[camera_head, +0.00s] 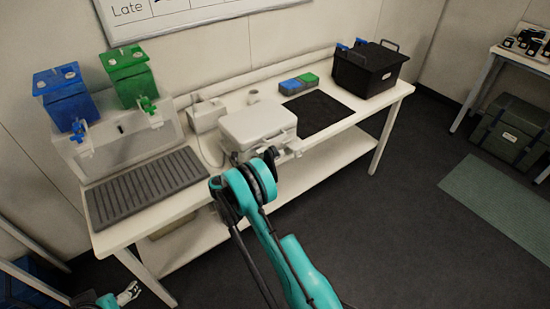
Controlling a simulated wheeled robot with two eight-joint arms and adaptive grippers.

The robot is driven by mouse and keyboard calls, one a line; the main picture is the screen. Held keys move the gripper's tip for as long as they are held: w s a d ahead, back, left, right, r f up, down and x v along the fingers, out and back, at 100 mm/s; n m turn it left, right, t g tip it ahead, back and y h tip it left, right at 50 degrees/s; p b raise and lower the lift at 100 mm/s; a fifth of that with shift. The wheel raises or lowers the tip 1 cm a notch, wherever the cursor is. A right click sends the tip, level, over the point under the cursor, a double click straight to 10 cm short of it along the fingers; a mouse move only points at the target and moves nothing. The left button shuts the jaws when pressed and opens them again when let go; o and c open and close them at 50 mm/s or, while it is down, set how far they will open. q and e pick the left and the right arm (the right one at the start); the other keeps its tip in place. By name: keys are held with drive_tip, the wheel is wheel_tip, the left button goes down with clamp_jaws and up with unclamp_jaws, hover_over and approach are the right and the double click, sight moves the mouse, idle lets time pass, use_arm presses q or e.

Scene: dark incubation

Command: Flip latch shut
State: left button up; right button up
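A white lidded box (258,122) stands on the bench near its front edge, and its lid looks closed. The latch on its front is too small and too covered by my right arm to make out. My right gripper (291,149) is at the front right corner of the box, partly behind my teal wrist. I cannot tell whether it touches the box or whether its fingers are open. My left gripper (129,292) is low at the bottom left, away from the bench, and its finger state is unclear.
The bench (340,116) also holds a black mat (318,112), a black crate (366,70), blue and green blocks (298,84), and a dark ribbed tray (145,187). Blue (66,98) and green (128,75) containers with taps stand at the left.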

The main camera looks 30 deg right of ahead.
clamp_jaws()
drive_tip(key=shift+w+a+r+n+b, duration=0.1)
drive_tip(key=shift+w+r+n+b, duration=0.3)
drive_tip(key=shift+n, duration=0.45)
drive_tip(key=shift+w+d+r+n+b, duration=0.1)
drive_tip(key=shift+w+r+n+b, duration=0.3)
drive_tip(key=shift+n, duration=0.5)
drive_tip(key=shift+w+a+r+n+b, duration=0.1)
drive_tip(key=shift+w+r+n+b, duration=0.25)
drive_tip(key=shift+n, duration=0.5)
drive_tip(key=shift+r, duration=0.1)
unclamp_jaws()
